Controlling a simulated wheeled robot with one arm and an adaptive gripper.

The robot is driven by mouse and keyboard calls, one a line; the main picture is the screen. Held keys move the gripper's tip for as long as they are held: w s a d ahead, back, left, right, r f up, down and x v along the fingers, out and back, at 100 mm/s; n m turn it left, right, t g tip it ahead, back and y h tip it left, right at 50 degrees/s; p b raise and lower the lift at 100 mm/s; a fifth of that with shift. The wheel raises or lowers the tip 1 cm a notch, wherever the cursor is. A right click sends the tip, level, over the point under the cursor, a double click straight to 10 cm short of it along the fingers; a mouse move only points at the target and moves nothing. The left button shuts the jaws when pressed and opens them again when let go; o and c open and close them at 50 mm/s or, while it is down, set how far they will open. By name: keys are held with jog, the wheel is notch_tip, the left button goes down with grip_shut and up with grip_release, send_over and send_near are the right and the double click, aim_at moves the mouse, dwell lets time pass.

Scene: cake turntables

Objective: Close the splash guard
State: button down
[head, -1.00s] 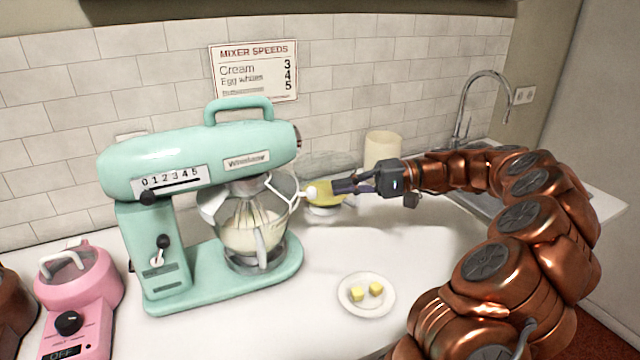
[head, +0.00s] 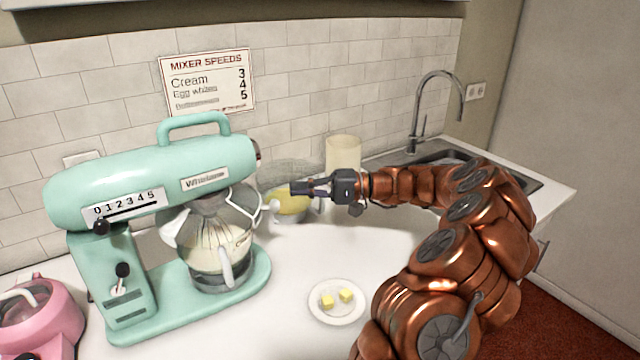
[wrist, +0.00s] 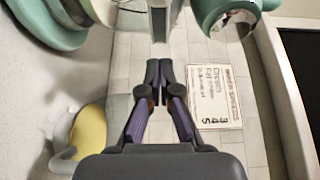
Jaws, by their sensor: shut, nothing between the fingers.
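The clear splash guard (head: 243,203) sits at the top of the glass mixing bowl (head: 207,252) under the mint-green mixer (head: 140,185). How far the guard stands open is hard to tell through the clear material.
A yellow-filled bowl (head: 291,204) stands behind and below my gripper; it also shows in the wrist view (wrist: 88,138). A plate (head: 337,316) with butter cubes lies in front. A cream canister (head: 343,152), a sink (head: 440,152) and a pink appliance (head: 40,318) are around.

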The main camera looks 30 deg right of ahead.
jog(key=a, duration=0.1)
jog(key=s+a+p, duration=0.1)
jog(key=a, duration=0.1)
jog(key=s+a, duration=0.1)
jog(key=shift+s+a, duration=0.1)
jog(key=shift+a, duration=0.05)
jog(key=shift+a, duration=0.1)
dwell(0.6)
